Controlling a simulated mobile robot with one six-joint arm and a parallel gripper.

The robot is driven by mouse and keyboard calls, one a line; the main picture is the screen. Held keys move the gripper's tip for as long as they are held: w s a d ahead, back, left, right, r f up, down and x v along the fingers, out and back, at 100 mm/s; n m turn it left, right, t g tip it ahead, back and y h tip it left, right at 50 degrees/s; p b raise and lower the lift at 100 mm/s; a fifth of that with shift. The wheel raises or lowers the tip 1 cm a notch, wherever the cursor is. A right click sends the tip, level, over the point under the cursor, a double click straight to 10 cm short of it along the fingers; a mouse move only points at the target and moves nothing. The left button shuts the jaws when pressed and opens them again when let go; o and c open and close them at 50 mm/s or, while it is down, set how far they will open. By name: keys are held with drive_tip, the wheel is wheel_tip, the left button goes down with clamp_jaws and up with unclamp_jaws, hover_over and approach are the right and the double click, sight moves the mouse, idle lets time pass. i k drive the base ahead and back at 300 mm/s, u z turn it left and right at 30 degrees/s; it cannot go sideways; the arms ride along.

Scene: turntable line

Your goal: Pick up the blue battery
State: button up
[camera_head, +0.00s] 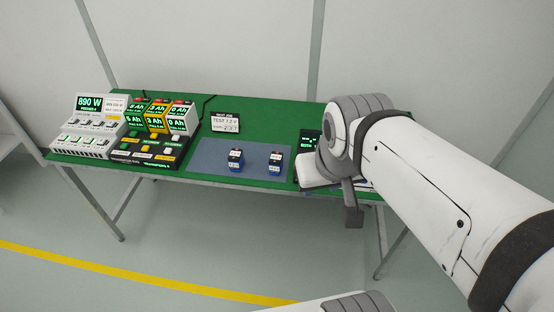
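Two small blue batteries with dark tops and white labels stand upright on a grey-blue mat (210,157) on the green table. One battery (236,167) is near the middle of the mat. The other battery (275,168) is near its right side. My gripper (354,215) is to the right of both batteries, at the table's front edge. It is apart from them and points down. It shows as a dark grey finger shape, and I cannot tell whether it is open or shut. My wrist covers part of the table's right side.
A white charger labelled 890 W (85,145) stands at the left end. Beside it is a black tester unit (150,152) with several lit packs. A small sign (225,122) stands behind the mat. A dark display (308,143) is partly hidden by my wrist. The green table's (265,115) back middle is clear.

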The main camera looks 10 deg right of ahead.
sight(276, 160)
drive_tip(key=u, duration=0.05)
drive_tip(key=i, duration=0.9)
drive_tip(key=z, duration=0.05)
